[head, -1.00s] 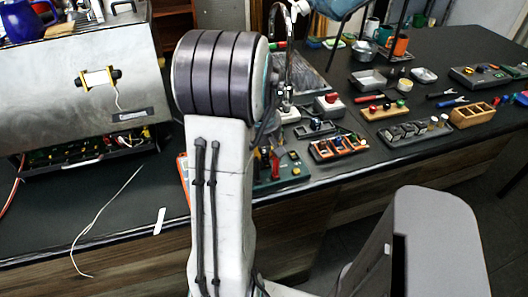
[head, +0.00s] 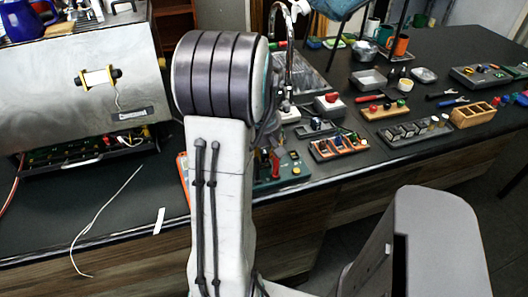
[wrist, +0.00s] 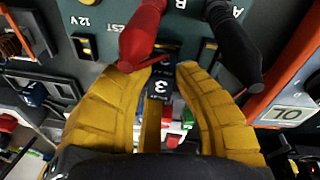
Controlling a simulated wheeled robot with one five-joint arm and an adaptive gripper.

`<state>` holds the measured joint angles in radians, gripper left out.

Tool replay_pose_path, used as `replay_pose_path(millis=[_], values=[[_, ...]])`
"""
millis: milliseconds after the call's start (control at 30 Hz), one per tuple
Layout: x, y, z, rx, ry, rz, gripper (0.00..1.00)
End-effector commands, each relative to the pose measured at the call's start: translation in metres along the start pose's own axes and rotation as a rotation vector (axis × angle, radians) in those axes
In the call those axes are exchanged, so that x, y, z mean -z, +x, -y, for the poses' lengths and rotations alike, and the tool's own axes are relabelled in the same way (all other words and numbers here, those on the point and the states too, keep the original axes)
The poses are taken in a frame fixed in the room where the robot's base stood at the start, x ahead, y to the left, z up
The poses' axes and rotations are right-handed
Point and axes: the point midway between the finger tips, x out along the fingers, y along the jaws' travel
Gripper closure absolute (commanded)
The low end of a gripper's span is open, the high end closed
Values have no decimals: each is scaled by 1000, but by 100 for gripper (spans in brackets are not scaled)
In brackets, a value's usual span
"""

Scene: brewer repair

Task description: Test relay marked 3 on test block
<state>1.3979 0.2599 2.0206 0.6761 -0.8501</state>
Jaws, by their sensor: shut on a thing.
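In the wrist view, my gripper (wrist: 160,73) has its yellow fingers shut on a dark blue relay (wrist: 158,88) marked with a white 3. The relay is at the green test block (wrist: 205,55), which bears "12 V", "TEST", A and B markings. I cannot tell whether the relay is seated in the block or just above it. A red probe (wrist: 142,35) and a black probe (wrist: 234,45) stand on the block on either side of the fingers. In the head view, the test block (head: 292,172) is partly hidden behind my arm, and my gripper is hidden.
An orange-edged meter (wrist: 288,114) showing "10" is right of the block in the wrist view. In the head view, the metal brewer (head: 50,80) stands open at left. Parts trays (head: 338,148) and a wooden box (head: 472,116) crowd the right; a loose wire (head: 105,215) lies front left.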

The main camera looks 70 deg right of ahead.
Motion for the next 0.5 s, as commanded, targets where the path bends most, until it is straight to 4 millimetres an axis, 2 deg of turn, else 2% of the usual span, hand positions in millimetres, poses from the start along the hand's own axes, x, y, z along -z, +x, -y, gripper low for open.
replay_pose_path(millis=[500], values=[[-1,5,1,0,0,0,100]])
